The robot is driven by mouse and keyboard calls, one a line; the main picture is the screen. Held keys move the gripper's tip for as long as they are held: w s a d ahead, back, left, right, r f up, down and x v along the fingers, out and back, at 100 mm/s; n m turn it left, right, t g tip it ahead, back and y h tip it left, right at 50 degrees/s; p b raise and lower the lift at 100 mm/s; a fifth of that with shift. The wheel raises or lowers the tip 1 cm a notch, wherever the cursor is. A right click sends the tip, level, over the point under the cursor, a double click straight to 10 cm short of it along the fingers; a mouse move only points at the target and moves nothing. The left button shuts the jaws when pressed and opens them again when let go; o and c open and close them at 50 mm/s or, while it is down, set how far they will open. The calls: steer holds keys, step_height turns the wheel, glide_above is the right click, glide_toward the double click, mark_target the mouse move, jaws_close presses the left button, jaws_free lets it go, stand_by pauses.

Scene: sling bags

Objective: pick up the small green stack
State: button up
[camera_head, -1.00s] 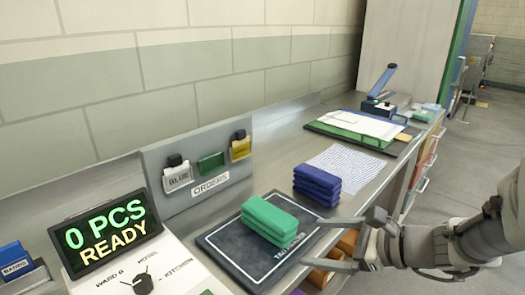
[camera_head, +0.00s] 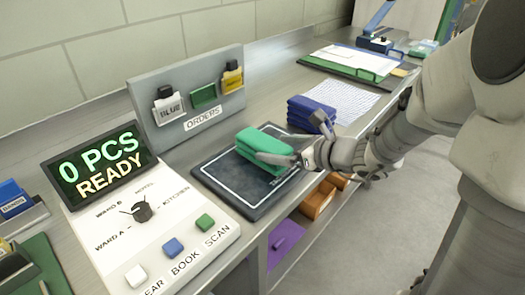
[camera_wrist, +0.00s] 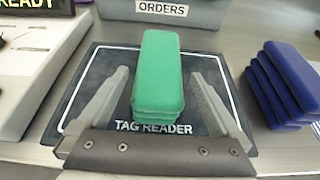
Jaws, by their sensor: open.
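The small green stack (camera_head: 262,148) of folded pieces lies on the dark tag reader pad (camera_head: 228,190) on the metal counter. In the wrist view the green stack (camera_wrist: 158,75) lies lengthwise between the two fingers of my open gripper (camera_wrist: 157,100), with a gap on each side. The tag reader lettering shows just in front of it. In the head view my gripper (camera_head: 290,148) reaches in from the right at the stack's near right end, and one finger overlaps the stack's side. I cannot tell from there whether it touches.
A blue stack (camera_head: 310,112) stands close behind my gripper, and also right of it in the wrist view (camera_wrist: 283,82). A grey orders board (camera_head: 187,100) rises behind the pad. A white console (camera_head: 165,235) with a "0 PCS READY" screen (camera_head: 98,163) stands to the left.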

steer(key=x, duration=0.2)
steer(key=b+x, duration=0.1)
steer(key=x, duration=0.1)
steer(key=shift+a+f+b, duration=0.15)
steer(key=shift+f+b, duration=0.15)
steer(key=shift+f, duration=0.1)
steer(key=shift+w+a+f, duration=0.1)
steer(key=shift+w+a, duration=0.25)
steer(key=c, duration=1.4)
